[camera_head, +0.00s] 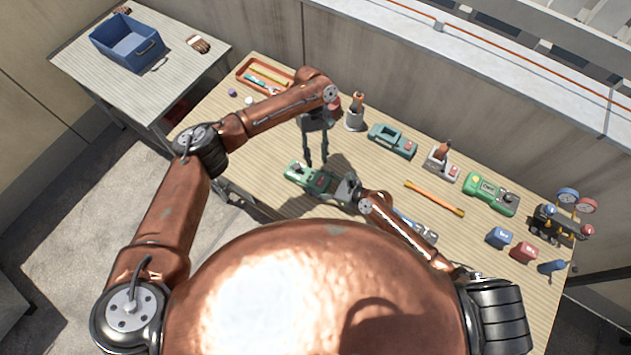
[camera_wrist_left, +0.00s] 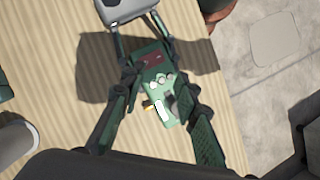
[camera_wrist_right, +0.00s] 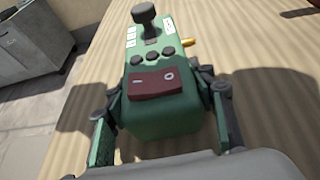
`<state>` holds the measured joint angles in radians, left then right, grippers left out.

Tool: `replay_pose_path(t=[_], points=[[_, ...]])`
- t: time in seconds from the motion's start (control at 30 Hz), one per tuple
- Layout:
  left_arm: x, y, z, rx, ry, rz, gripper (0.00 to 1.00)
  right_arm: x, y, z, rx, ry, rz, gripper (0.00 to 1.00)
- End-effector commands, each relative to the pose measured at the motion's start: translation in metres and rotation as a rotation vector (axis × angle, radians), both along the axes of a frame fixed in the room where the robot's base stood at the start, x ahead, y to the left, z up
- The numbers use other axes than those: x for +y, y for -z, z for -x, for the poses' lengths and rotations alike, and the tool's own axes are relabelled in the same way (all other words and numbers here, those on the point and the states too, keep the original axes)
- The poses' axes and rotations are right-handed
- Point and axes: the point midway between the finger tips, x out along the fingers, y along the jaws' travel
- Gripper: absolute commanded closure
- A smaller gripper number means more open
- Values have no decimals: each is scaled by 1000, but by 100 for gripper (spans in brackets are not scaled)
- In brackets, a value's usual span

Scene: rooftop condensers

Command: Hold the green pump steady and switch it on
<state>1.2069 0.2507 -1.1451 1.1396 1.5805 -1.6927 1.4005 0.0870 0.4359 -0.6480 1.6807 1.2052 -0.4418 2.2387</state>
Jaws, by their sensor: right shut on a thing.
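The green pump (camera_head: 303,176) lies on the workbench below my left gripper. The right wrist view shows its red rocker switch (camera_wrist_right: 155,80), marked I and O, with black buttons, a dark knob and a brass fitting beyond. Which way the rocker is set I cannot tell. My right gripper (camera_wrist_right: 160,100) is shut on the pump's near end, one finger on each side; it also shows in the head view (camera_head: 338,186). My left gripper (camera_head: 316,160) points down above the pump, fingers apart and empty. In the left wrist view the pump (camera_wrist_left: 160,90) shows between its fingers.
Along the back stand a teal device (camera_head: 393,141), a grey device (camera_head: 441,160) and a green meter (camera_head: 490,193). An orange bar (camera_head: 435,198) lies right of the pump. A tool tray (camera_head: 243,87) is at the far left; gauges (camera_head: 568,195) stand far right.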

Motion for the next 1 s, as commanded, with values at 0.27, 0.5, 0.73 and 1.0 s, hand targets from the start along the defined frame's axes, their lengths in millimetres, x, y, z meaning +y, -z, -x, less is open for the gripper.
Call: replay_pose_path(t=[0.27,0.5,0.73,1.0], points=[[0,0,0,0,0,0,73,0,0,0,0,0,0,95],[-3,-7,6,-34,-68,-61,90,0,0,0,0,0,0,95],[-9,-29,20,-155,-295,-203,100,0,0,0,1,0,1,95],[-15,-54,32,-291,-560,-276,100,0,0,0,1,0,1,95]])
